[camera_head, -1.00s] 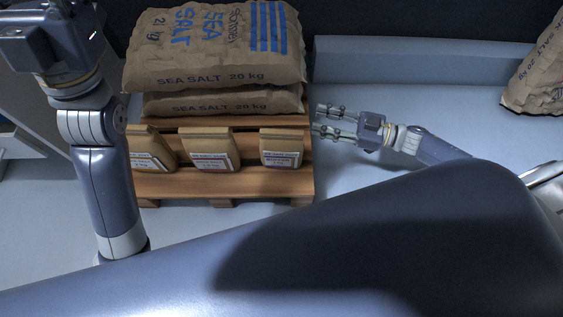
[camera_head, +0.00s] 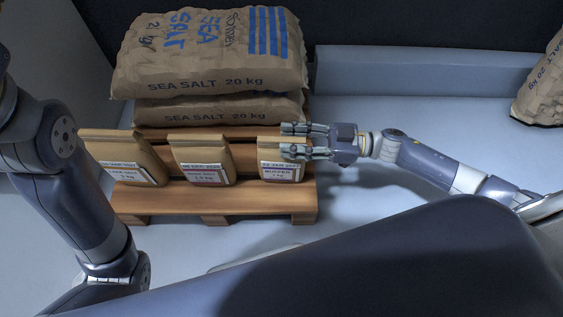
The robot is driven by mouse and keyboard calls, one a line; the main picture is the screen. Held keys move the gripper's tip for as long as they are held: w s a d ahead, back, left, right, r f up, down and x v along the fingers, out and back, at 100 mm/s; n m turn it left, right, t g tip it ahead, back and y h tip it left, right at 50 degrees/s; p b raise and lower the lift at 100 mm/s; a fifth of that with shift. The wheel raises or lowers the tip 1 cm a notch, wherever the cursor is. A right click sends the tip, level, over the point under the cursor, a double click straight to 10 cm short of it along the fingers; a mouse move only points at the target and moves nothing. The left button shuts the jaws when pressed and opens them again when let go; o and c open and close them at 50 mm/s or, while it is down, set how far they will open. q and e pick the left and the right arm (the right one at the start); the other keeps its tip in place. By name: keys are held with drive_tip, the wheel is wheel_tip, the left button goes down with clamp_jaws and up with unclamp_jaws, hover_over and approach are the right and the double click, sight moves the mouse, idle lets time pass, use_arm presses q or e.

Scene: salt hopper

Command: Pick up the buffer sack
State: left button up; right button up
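The buffer sack (camera_head: 270,164) is a small tan paper sack with a white label reading "BUFFER". It stands at the right end of a row on the wooden pallet (camera_head: 210,202). My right gripper (camera_head: 282,140) reaches in from the right at the sack's upper right. Its two fingers are apart, one in front of the sack's top part and the other beyond its top edge. Whether they touch the sack I cannot tell. Only my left arm shows at the left edge; its gripper is out of view.
Two similar small sacks, one in the middle (camera_head: 203,160) and one at the left (camera_head: 125,160), stand beside it. Large sea salt sacks (camera_head: 210,60) are stacked behind. Another large sack (camera_head: 543,90) is at the far right. The floor right of the pallet is clear.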

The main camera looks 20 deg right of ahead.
drive_tip(key=shift+b+x, duration=0.3)
drive_tip(key=shift+x, duration=1.05)
clamp_jaws()
drive_tip(key=shift+r, duration=0.1)
drive_tip(key=shift+w+r, duration=0.1)
drive_tip(key=shift+r, duration=0.05)
